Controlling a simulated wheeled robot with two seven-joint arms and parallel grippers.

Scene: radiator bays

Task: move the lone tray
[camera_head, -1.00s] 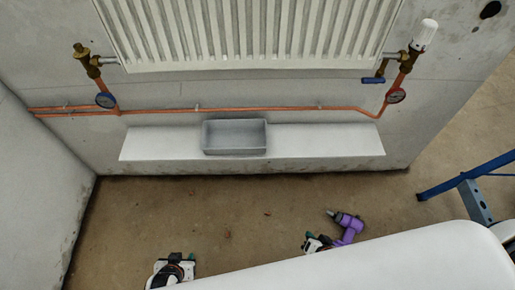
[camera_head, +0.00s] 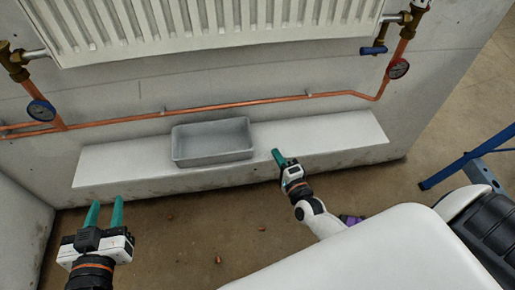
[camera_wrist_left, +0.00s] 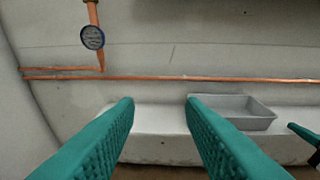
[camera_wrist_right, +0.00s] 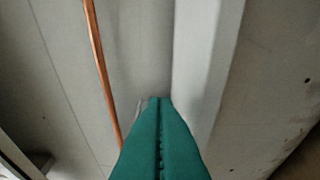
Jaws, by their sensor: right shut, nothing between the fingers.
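A grey rectangular tray (camera_head: 212,142) stands alone on a white ledge (camera_head: 325,135) under the radiator, and looks empty. It also shows in the left wrist view (camera_wrist_left: 240,112), right of centre. My left gripper (camera_head: 105,205) is in front of the ledge, to the left of the tray and apart from it; its teal fingers are spread with nothing between them. My right gripper (camera_head: 279,156) is at the ledge's front, just right of the tray, its fingers together and empty.
A white radiator (camera_head: 210,25) and copper pipes (camera_head: 240,106) with gauges run along the wall above the ledge. A blue metal frame (camera_head: 470,158) stands at the right. A purple tool (camera_head: 352,219) lies on the floor, mostly hidden. The ledge is bare on both sides of the tray.

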